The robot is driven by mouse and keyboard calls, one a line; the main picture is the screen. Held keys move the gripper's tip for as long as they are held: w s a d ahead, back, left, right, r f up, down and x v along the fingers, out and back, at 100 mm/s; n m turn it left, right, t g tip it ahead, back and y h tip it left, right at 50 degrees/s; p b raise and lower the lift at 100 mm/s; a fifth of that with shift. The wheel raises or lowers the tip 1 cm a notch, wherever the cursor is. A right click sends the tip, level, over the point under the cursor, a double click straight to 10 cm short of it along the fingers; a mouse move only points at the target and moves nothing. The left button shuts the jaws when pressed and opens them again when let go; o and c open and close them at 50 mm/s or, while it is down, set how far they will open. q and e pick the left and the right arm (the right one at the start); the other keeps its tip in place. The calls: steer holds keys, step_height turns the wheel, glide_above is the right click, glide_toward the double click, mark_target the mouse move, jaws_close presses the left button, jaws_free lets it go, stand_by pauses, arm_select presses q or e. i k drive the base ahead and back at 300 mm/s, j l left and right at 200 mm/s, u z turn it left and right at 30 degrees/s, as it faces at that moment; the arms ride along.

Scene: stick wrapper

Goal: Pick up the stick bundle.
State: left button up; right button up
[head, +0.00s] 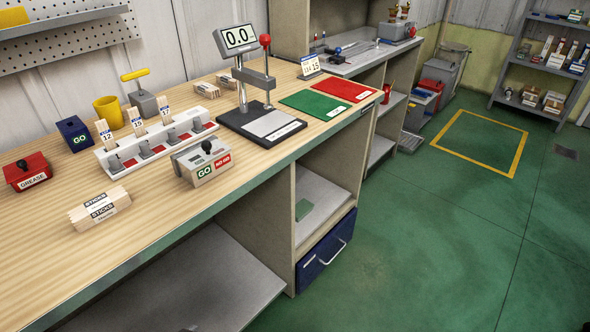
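A stick bundle (99,208) lies on the wooden workbench (60,256) near its front left. It is a block of pale wooden sticks with a band reading STICKS, lying at a slant. Nothing touches it. Two smaller bundles of similar look (207,90) lie at the back of the bench, near the wall. Neither of my grippers shows in the head view.
Around the bundle stand a red GREASE box (26,172), a white rack (158,147) holding several numbered sticks, and a grey GO/NO-GO box (201,162). A press with a display (262,122) and green (314,104) and red (344,90) mats are farther right. Bare wood lies before the bundle.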

mark_target(105, 205)
steer(key=u, duration=1.4)
steer(key=l+u, duration=0.25)
steer(key=k+l+u, duration=0.2)
steer(key=i+l, duration=0.05)
steer(key=l, duration=0.05)
